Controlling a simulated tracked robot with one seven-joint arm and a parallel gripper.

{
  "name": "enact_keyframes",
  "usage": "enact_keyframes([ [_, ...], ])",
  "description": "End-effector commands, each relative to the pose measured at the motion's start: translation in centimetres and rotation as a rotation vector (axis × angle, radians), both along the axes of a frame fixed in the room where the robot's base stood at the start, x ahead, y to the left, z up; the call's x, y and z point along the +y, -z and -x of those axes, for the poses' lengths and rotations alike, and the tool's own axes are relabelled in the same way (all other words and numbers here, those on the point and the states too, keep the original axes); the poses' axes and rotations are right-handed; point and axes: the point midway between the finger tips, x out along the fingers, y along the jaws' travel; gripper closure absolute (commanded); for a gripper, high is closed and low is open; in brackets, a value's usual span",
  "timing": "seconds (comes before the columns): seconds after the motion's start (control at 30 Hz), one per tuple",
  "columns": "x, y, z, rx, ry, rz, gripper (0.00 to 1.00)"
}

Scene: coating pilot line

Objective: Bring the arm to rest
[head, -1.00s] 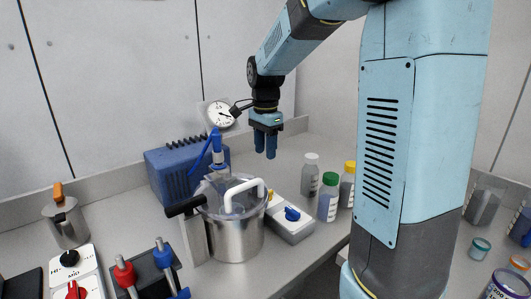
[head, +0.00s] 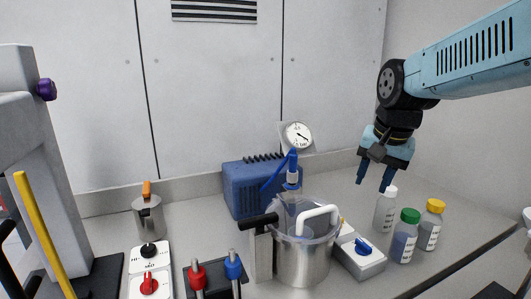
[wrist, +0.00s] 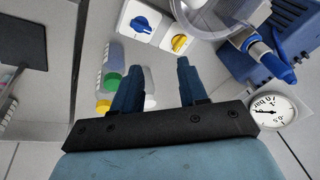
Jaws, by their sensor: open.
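My gripper (head: 375,174) hangs over the right part of the bench in the head view, fingers pointing down, apart from each other and with nothing between them. It is above and behind the white-capped bottle (head: 386,210), and its fingertips seem clear of it. My arm reaches in from the upper right.
A green-capped bottle (head: 404,238) and a yellow-capped bottle (head: 431,226) stand near the bench's front right edge. A steel pot (head: 304,256), a white control box (head: 359,257), a blue unit (head: 250,190) and a gauge (head: 298,136) stand left of the gripper. The bench behind the bottles is clear.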

Motion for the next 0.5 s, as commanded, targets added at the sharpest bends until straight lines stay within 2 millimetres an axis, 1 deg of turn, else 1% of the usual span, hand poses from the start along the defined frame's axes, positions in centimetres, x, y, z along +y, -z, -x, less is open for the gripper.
enact_keyframes([
  [0.03,-0.1,-0.2,1.2,-0.027,-0.044,0.015,0.57],
  [0.1,-0.2,-0.3,2.8,-0.061,-0.112,0.042,0.57],
  [0.3,-0.3,0.0,6.8,-0.148,-0.298,0.131,0.57],
  [0.4,-0.3,0.2,8.3,-0.180,-0.370,0.173,0.57],
  [0.5,-0.3,0.5,9.2,-0.200,-0.420,0.203,0.57],
])
